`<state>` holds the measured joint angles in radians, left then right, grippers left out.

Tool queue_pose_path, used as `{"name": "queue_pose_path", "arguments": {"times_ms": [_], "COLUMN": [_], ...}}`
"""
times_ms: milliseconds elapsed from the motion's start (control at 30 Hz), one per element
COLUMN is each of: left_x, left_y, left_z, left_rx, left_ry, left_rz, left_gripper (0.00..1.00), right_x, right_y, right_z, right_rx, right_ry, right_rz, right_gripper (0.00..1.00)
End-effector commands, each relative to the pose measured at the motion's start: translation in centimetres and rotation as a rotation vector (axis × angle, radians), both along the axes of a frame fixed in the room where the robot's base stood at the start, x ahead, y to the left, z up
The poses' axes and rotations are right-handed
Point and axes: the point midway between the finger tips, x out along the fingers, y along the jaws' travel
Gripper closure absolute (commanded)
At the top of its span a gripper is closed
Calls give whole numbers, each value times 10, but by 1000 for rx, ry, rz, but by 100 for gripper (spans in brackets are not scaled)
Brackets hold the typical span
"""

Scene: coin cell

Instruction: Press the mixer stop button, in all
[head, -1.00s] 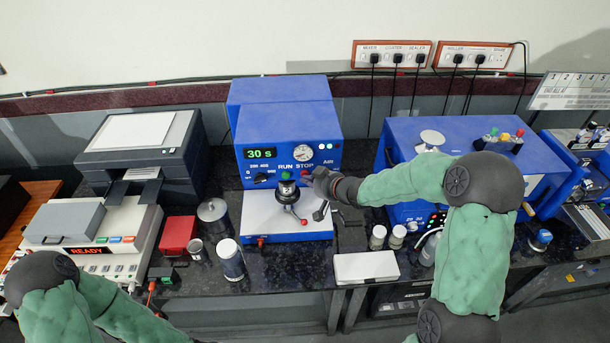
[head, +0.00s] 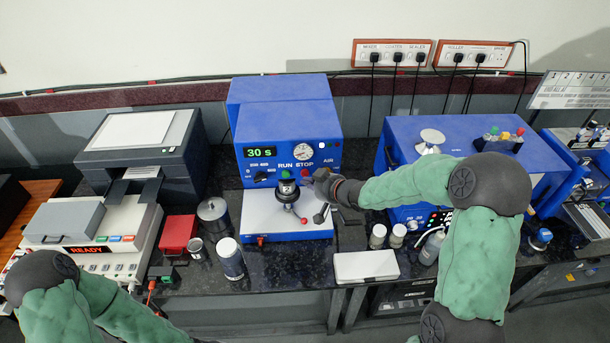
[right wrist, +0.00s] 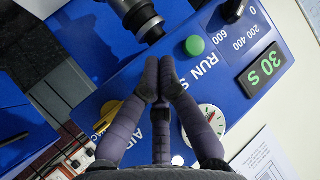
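The blue mixer (head: 285,110) stands at the back middle of the bench. Its front panel has a lit "30 s" display (head: 260,152), a green RUN button (head: 285,174) and a red STOP button (head: 305,172). My right gripper (head: 314,180) is right at the STOP button, from the right side; contact cannot be told. In the right wrist view its fingers (right wrist: 160,68) are together at the tips with nothing visible between them. There they hide the STOP button and part of its label, while the green button (right wrist: 194,45) shows beside them. My left gripper is outside the head view.
A dark spindle (right wrist: 140,18) is close to my fingers in the right wrist view. A round gauge (head: 303,151) is above the STOP button. Several jars (head: 378,236) and a white box (head: 366,266) stand below my right forearm. A second blue machine (head: 400,140) is to the right.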

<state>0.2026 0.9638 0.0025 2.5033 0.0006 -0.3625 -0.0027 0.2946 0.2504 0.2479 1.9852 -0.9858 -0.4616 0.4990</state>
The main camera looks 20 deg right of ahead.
Motion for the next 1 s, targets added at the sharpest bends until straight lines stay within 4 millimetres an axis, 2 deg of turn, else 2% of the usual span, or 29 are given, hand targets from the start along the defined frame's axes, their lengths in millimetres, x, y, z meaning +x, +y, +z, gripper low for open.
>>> {"name": "queue_pose_path", "arguments": {"times_ms": [367,1000], "left_x": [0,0], "left_y": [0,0], "left_z": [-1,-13], "left_rx": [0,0], "left_ry": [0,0], "left_rz": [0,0], "left_gripper": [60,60], "right_x": [-3,-48], "right_y": [1,14], "right_z": [0,0], "right_rx": [-1,0], "right_ry": [0,0], "right_rz": [0,1], "right_gripper": [100,100]}}
